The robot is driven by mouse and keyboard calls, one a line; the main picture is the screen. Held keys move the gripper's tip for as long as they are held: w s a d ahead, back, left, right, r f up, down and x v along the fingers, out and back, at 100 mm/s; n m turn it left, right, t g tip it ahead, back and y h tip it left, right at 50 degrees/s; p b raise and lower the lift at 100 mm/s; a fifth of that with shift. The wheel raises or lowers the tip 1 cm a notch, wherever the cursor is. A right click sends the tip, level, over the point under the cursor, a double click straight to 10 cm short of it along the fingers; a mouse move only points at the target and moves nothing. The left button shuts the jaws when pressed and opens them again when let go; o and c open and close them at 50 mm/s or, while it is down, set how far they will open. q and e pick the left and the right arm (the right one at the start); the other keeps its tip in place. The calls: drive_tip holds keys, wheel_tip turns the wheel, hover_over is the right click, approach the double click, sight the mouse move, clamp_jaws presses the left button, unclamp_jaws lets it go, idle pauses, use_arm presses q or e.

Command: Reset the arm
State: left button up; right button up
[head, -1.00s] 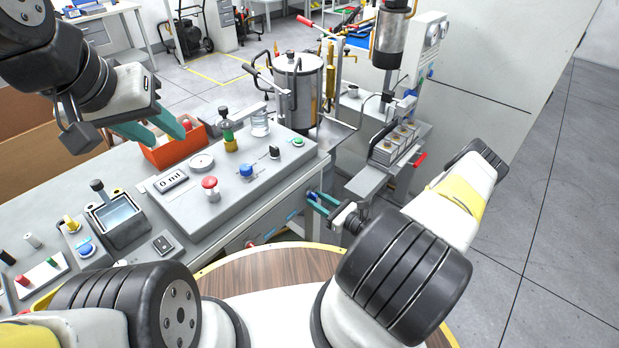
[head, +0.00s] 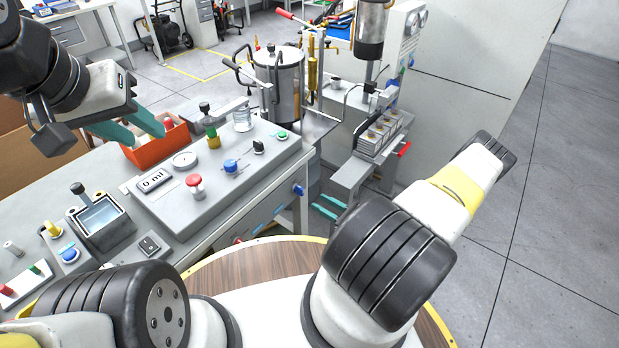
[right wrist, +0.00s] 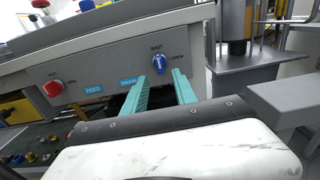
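My right gripper (head: 328,207) is open and empty, beside the table's end and apart from the blue valve knob (head: 298,189). In the right wrist view its two teal fingers (right wrist: 160,75) stand apart and point at the knob (right wrist: 159,64), which is beyond the tips. The knob stands upright, under the word SHUT, with OPEN to its right. The right forearm hides part of the right wrist in the head view.
The control panel (head: 212,178) carries a red button, blue knob and display. A red knob (right wrist: 53,88) is further left on the front face. A steel tank (head: 279,85) stands behind; a grey stand with a red handle (head: 404,150) is at the right. Floor is clear at far right.

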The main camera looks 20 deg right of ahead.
drive_tip(key=s+a+r+n+g, duration=0.2)
drive_tip(key=a+r+n+g, duration=0.2)
drive_tip(key=r+n+g, duration=0.65)
drive_tip(key=s+a+r+n+g, duration=0.1)
drive_tip(key=a+r+n+g, duration=0.2)
drive_tip(key=r+n, duration=0.8)
drive_tip(key=s+r+n+t+h, duration=0.1)
drive_tip(key=s+r+n+h, duration=0.1)
drive_tip(key=r, duration=0.6)
drive_tip(key=s+r+n+t+h, duration=0.2)
drive_tip(key=s+r+n+h, duration=0.1)
drive_tip(key=s+r, duration=0.4)
drive_tip(key=s+r+n+t+h, duration=0.2)
drive_tip(key=s+r, duration=0.3)
drive_tip(key=r, duration=0.6)
drive_tip(key=shift+s+a+r+h, duration=0.2)
drive_tip(key=shift+s+h, duration=0.05)
drive_tip(key=shift+h, duration=0.65)
drive_tip(key=shift+n+t, duration=0.25)
